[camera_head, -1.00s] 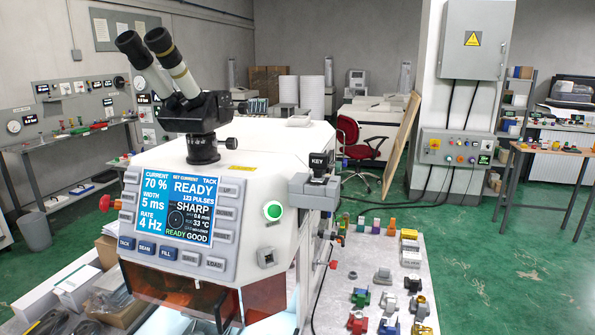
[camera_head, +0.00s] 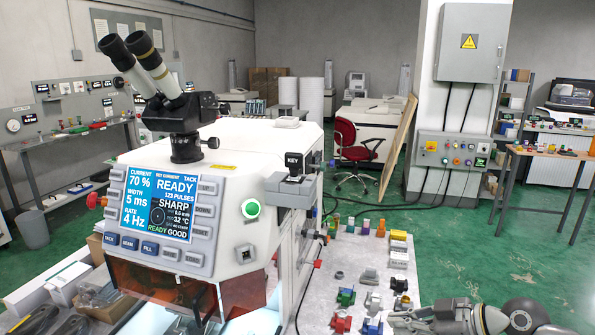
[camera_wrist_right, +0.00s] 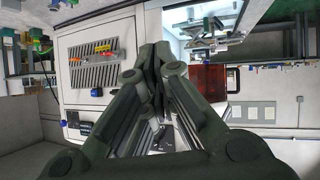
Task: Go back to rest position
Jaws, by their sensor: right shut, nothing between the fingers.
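My right gripper (camera_head: 408,318) is at the lower right of the head view, over the front right part of the bench with small parts. It is shut and empty; its closed fingers also show in the right wrist view (camera_wrist_right: 153,62). A grey arm part of mine reaches in behind it. My left gripper is not in view. The white welding machine (camera_head: 238,150) stands to the left of my right gripper, with a lit screen (camera_head: 160,203), a green lit button (camera_head: 251,208) and black-and-white eyepieces (camera_head: 140,62) on top.
Several small coloured parts and fixtures stand on the light bench (camera_head: 348,262) right of the machine, some close to my right gripper. A red chair (camera_head: 357,150) and a grey electrical cabinet (camera_head: 472,42) are farther back. Green floor (camera_head: 480,260) lies open at the right.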

